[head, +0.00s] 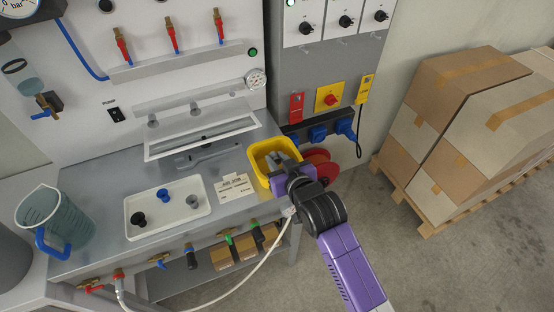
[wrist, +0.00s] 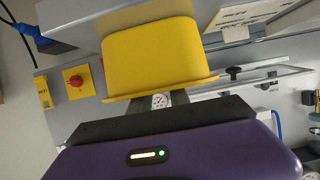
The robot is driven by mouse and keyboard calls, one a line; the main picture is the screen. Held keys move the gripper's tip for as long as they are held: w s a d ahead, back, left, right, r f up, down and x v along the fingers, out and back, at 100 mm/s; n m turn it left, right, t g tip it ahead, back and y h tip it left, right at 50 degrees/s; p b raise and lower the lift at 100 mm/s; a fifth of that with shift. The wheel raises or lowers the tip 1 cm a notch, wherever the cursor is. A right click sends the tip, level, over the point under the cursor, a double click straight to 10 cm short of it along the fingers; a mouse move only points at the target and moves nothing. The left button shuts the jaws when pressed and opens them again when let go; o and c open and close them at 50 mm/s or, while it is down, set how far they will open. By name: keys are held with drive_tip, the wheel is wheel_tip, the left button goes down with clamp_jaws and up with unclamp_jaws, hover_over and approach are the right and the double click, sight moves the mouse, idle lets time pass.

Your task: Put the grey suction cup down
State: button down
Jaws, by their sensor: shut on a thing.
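My gripper (head: 281,159) reaches down into the yellow bin (head: 259,149) at the right end of the bench. Its fingers (wrist: 163,98) stand a little apart in the wrist view, and their tips are hidden behind the rim of the yellow bin (wrist: 155,55). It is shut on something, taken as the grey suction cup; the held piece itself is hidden. A white tray (head: 178,226) at the bench front holds a black cup (head: 138,218), a blue cup (head: 163,196) and a small grey cup (head: 193,201).
A white label card (head: 235,188) stands between tray and bin. A clear jug (head: 55,217) is at the left. Red discs (head: 322,163) sit right of the bin. Valves and a hose line the bench's front edge. Boxes (head: 465,110) on a pallet stand at the right.

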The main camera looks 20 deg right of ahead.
drive_tip(key=shift+s+f, duration=0.1)
drive_tip(key=shift+f, duration=0.4)
drive_tip(key=c, duration=1.2)
unclamp_jaws()
drive_tip(key=shift+s+f, duration=0.1)
drive_tip(key=shift+f, duration=0.1)
drive_tip(key=shift+c, duration=0.2)
drive_tip(key=shift+r+p, duration=0.3)
drive_tip(key=shift+r, duration=0.25)
drive_tip(key=b+v, duration=0.1)
drive_tip(key=v, duration=1.1)
drive_tip(key=shift+r, duration=0.35)
